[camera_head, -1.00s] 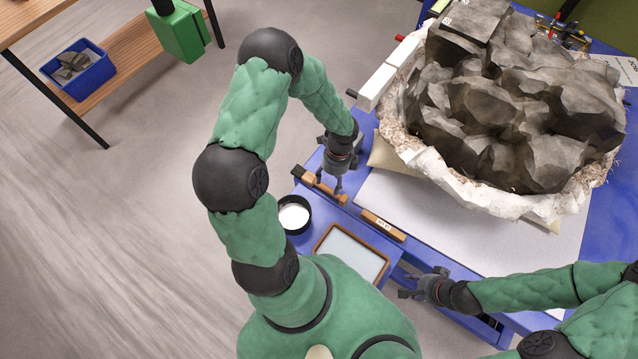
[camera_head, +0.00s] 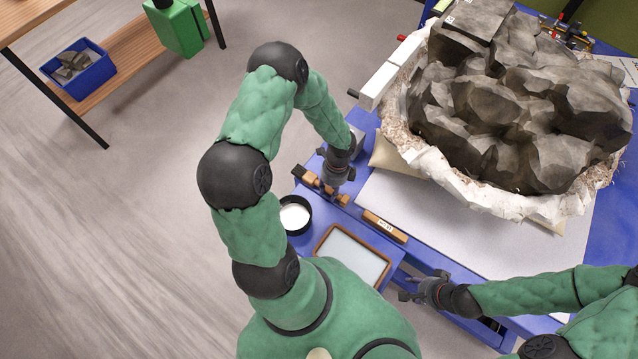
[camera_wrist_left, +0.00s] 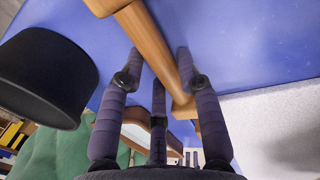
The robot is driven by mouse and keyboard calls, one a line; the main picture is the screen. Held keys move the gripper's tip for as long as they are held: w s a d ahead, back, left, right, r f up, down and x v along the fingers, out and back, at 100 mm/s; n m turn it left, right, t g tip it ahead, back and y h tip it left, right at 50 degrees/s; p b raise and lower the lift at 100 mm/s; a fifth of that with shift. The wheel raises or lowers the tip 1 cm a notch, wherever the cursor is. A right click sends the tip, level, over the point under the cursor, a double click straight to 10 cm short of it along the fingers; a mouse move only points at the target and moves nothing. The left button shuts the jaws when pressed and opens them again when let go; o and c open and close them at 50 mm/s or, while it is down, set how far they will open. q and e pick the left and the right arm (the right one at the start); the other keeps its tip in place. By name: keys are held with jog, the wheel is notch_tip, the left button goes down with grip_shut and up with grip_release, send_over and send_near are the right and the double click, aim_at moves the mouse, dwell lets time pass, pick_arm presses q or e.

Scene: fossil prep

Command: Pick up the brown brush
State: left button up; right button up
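The brown brush (camera_head: 311,181) lies on the blue table top near its left edge, partly covered by my left gripper (camera_head: 329,191). In the left wrist view its wooden handle (camera_wrist_left: 150,45) runs between the spread fingers of my left gripper (camera_wrist_left: 160,68). The left gripper is low over the brush and open; I see no clear grip on it. My right gripper (camera_head: 407,289) hangs at the table's front edge, away from the brush; its finger opening is too small to tell.
A black round dish with white contents (camera_head: 295,215) stands close to the brush and left gripper. A wood-framed tray (camera_head: 352,255) and a labelled wooden block (camera_head: 385,226) lie nearer the front. A large rock in a white jacket (camera_head: 470,196) fills the table's right side.

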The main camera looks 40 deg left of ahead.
pick_arm(q)
grip_shut()
jog(key=shift+r, duration=0.4)
notch_tip(320, 180, up, 2)
jog(key=shift+r+p, duration=0.1)
jog(key=shift+p, duration=0.5)
jog(key=s+d+r+p, duration=0.1)
jog(key=s+d+r, duration=0.2)
jog(key=d+r, duration=0.2)
jog(key=s+d+r+p, duration=0.1)
jog(key=s+d+r, duration=0.1)
jog(key=d+r, duration=0.3)
jog(key=d, duration=0.2)
jog(key=shift+s+d+p, duration=0.35)
jog(key=shift+s+d, duration=0.05)
